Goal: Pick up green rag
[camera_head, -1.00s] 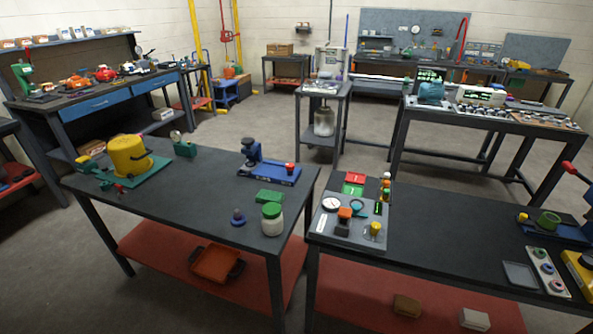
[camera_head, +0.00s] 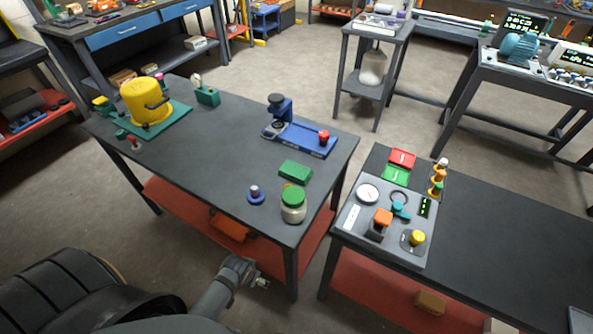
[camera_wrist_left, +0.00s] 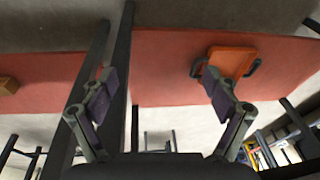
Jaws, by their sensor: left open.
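The green rag (camera_head: 295,172) looks like a small folded green block lying flat on the dark left workbench, near its right edge. It lies behind the green-lidded jar (camera_head: 293,206) and beside the blue knob-like piece (camera_head: 256,195). My left gripper (camera_head: 262,283) is in front of the bench, below the tabletop, well short of the rag. In the left wrist view its two fingers (camera_wrist_left: 158,88) are spread apart with nothing between them. The rag does not show in that view. My right gripper is not in view.
The left workbench (camera_head: 205,165) also bears a yellow pot (camera_head: 146,101) and a blue stand (camera_head: 299,138). An orange tray (camera_wrist_left: 232,62) is on its red lower shelf (camera_wrist_left: 170,70). A control panel (camera_head: 350,215) sits on the right bench (camera_head: 490,230), across a narrow gap.

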